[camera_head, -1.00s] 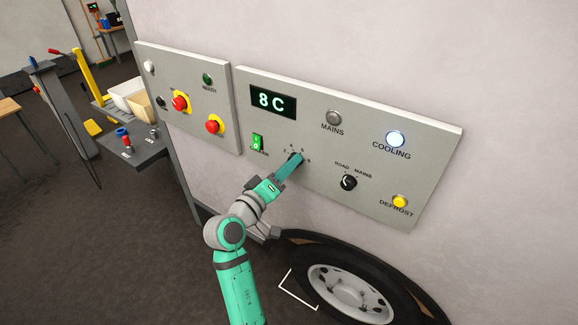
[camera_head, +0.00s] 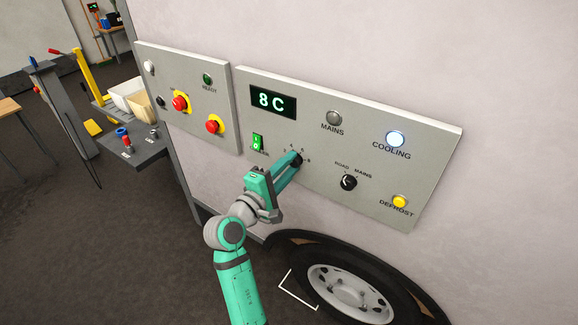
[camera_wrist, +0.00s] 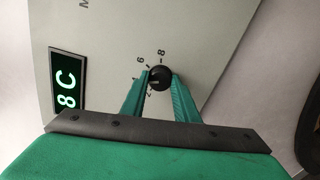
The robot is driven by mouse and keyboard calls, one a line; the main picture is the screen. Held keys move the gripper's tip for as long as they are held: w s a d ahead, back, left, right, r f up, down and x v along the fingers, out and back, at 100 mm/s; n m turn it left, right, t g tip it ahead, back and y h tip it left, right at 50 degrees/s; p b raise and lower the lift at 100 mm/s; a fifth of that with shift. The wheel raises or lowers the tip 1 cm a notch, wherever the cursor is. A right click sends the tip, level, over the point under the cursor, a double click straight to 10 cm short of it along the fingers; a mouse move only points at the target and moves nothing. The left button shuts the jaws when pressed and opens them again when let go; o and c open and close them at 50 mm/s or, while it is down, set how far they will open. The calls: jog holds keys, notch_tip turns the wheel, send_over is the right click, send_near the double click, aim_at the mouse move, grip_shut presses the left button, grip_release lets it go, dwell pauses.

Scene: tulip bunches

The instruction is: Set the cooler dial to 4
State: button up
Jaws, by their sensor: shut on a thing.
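The cooler dial (camera_wrist: 160,76) is a small black round knob on the grey control panel, with the numbers 2, 4, 6 and 8 around it. My gripper (camera_wrist: 160,82) is shut on the dial, with one green finger on each side of it. A small pale mark shows on the knob's lower left in the wrist view; I cannot tell exactly which number it points at. In the head view the fingers (camera_head: 292,163) partly cover the dial (camera_head: 297,159). The green display (camera_head: 273,101) reads 8 C.
The same panel (camera_head: 310,190) carries a green switch (camera_head: 258,143), a road/mains knob (camera_head: 348,183), a lit cooling lamp (camera_head: 396,139) and a yellow defrost button (camera_head: 400,202). Red stop buttons (camera_head: 180,103) are on the left panel. A wheel (camera_head: 348,289) is below.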

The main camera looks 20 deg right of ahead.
jog(key=shift+a+n, duration=0.1)
jog(key=shift+n, duration=0.3)
jog(key=shift+f, duration=0.1)
jog(key=o, duration=1.1)
jog(key=shift+w, duration=0.1)
jog(key=shift+c, duration=0.2)
jog(key=v, duration=1.1)
